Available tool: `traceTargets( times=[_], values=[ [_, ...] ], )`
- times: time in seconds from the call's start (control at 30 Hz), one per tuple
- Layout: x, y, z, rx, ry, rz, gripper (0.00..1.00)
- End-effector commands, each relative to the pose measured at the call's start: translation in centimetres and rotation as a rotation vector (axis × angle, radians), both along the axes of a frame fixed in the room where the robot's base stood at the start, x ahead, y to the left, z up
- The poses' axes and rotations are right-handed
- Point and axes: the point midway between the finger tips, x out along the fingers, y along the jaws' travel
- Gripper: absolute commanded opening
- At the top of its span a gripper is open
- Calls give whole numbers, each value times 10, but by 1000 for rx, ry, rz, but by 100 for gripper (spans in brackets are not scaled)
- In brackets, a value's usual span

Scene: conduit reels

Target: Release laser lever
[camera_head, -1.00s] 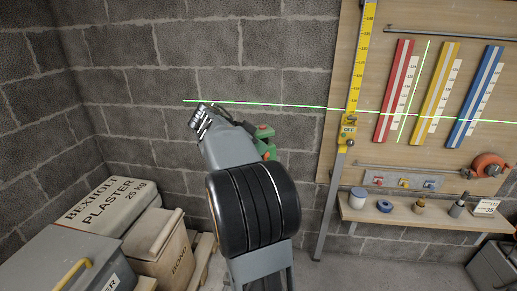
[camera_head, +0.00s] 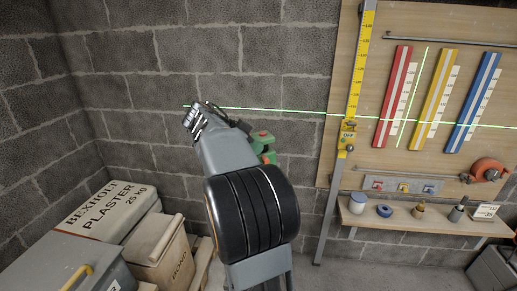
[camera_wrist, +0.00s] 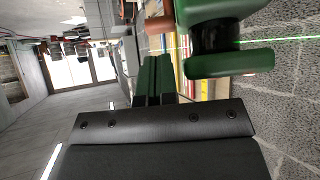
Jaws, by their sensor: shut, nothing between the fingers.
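My gripper (camera_wrist: 157,62) points away from the wrist camera, its dark green fingers side by side, shut and empty. Just beside them is a green fitting (camera_wrist: 205,10) with a black cylinder and a rounded green bar (camera_wrist: 230,62), which may be the laser lever. An orange-red knob (camera_wrist: 158,24) shows behind it. In the head view, green parts with a red knob (camera_head: 262,134) show behind my arm, which hides most of them. I cannot tell whether my fingers touch the bar. A green laser line (camera_head: 290,112) runs across the wall.
A yellow staff (camera_head: 357,70) carries a yellow unit marked OFF (camera_head: 347,134). The board (camera_head: 393,25) behind holds red, yellow and blue strips. A shelf (camera_head: 400,218) below holds small items. A plaster bag (camera_head: 108,210) and boxes stand at left.

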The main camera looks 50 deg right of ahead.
Motion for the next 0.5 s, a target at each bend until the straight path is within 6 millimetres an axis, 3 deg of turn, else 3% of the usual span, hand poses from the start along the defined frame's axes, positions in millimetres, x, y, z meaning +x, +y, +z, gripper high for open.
traceTargets(
  times=[0.1, 0.5],
  values=[
    [7, 15, 19, -1, -2, 2, 0],
    [35, 62, 64, 0, -2, -4, 0]
  ],
)
